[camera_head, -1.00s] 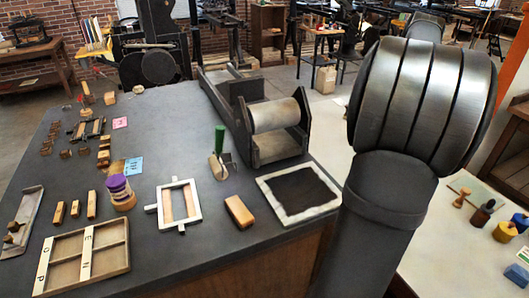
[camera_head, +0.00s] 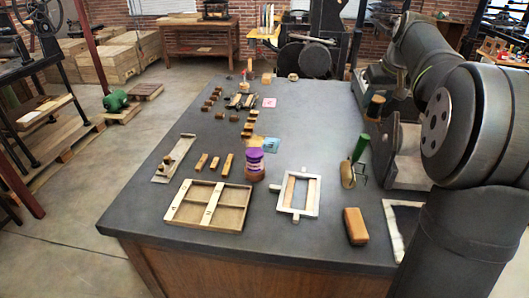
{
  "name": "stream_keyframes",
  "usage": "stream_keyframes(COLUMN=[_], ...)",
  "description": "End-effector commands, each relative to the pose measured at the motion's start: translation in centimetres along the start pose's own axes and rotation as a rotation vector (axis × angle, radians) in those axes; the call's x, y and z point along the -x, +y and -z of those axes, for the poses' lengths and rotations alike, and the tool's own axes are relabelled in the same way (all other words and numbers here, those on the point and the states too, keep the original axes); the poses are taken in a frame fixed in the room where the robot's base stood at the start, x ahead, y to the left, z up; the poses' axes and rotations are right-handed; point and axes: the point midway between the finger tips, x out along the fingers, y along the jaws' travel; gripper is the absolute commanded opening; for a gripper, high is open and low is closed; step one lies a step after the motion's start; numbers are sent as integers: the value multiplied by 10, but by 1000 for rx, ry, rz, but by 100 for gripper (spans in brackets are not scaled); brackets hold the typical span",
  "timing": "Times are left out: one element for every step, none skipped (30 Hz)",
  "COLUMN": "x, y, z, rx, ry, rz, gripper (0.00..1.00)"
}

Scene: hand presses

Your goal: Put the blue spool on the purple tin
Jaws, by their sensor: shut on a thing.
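A purple tin-like thing (camera_head: 254,160) with white markings stands upright on the dark tabletop, on or joined to a round brown base, behind the right end of a divided wooden tray. I cannot make out a blue spool. My arm (camera_head: 470,120) fills the right side, and I cannot pick out my gripper or its fingertips. Whatever it holds does not show.
The divided tray (camera_head: 184,223), a white frame (camera_head: 283,196), a wooden block (camera_head: 355,226) and a green-handled roller (camera_head: 359,148) surround the purple thing. Small wooden pieces lie behind. A brown piece (camera_head: 376,105) shows beside my arm. The tabletop (camera_head: 310,150) has free room at centre.

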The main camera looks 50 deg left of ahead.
Motion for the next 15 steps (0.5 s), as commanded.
stream_keyframes(x=[-4, -6, -8, -9, -11, -12, -14, -15, -16, -16, -17, -17, -18, -18, -18], y=[-26, -40, -59, -74, -87, -105, -118, -131, -145, -155, -164, -175, -182, -189, -197], z=[10, 14, 20, 24, 27, 31, 33, 35, 38, 39, 40, 41, 42, 42, 43], rx=[44, 68, 99, 122, 145, 174, 194, 214, 237, 252, 266, 284, 295, 306, 319], ry=[0, 1, 1, 1, 1, 1, 1, 1, 1, 1, 1, 1, 1, 1, 1], rz=[18, 28, 41, 50, 60, 72, 80, 89, 98, 105, 111, 118, 123, 127, 132], gripper=[18, 18, 18, 18, 18, 18, 18, 18, 18, 18, 18, 18, 18, 18, 18])
